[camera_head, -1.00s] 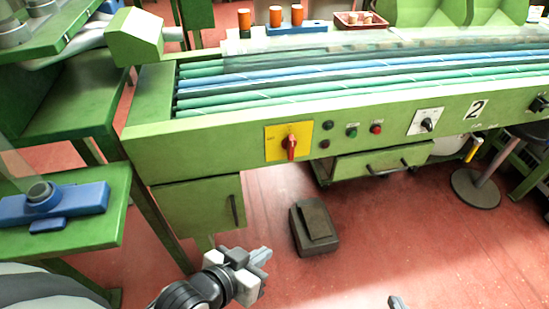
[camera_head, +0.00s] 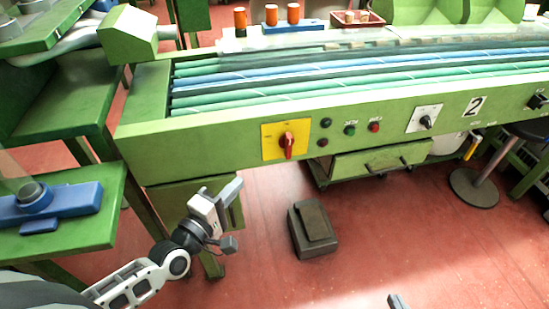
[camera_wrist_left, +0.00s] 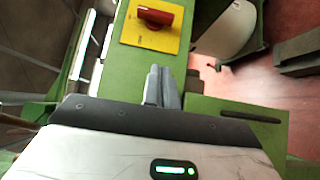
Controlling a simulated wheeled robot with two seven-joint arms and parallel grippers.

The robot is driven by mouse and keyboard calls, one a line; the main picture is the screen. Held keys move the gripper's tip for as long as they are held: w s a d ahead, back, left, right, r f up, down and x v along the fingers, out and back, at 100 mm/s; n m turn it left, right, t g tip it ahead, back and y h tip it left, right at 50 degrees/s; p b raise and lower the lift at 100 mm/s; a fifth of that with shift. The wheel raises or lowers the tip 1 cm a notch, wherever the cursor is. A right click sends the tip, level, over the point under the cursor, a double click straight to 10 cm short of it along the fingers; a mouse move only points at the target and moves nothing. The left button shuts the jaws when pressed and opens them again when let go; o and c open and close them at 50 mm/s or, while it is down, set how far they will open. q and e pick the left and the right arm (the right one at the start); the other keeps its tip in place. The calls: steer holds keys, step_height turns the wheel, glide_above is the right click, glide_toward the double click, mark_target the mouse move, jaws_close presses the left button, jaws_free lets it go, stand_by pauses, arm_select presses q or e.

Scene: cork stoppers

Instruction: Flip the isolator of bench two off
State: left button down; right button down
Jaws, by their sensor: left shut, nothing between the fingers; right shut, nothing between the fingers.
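The isolator of bench two is a red rotary handle (camera_head: 287,145) on a yellow plate (camera_head: 271,141), set in the green front rail. In the head view the handle stands close to upright. The left wrist view shows the red handle (camera_wrist_left: 156,17) and the yellow plate (camera_wrist_left: 140,37) beyond my fingertips. My left gripper (camera_head: 232,190) is shut and empty, below and left of the isolator and apart from it. The shut fingers (camera_wrist_left: 163,78) also show in the wrist view. Only a tip of my right gripper (camera_head: 397,300) shows at the bottom edge, shut.
A dark pedal box (camera_head: 313,228) stands on the floor. A blue fixture (camera_head: 50,204) lies at left.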

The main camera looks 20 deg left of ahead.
mark_target(288, 145)
arm_select(q)
steer(key=w, duration=0.3)
steer(key=w+d, duration=0.1)
steer(key=w, duration=0.2)
steer(key=w+d, duration=0.1)
steer(key=w, duration=0.2)
steer(key=shift+w, duration=0.4)
steer(key=shift+w+d, duration=0.3)
steer(key=shift+d, duration=0.25)
steer(key=shift+w+d, duration=0.25)
steer(key=shift+d, duration=0.3)
steer(key=shift+w+d, duration=0.35)
steer(key=shift+d, duration=0.2)
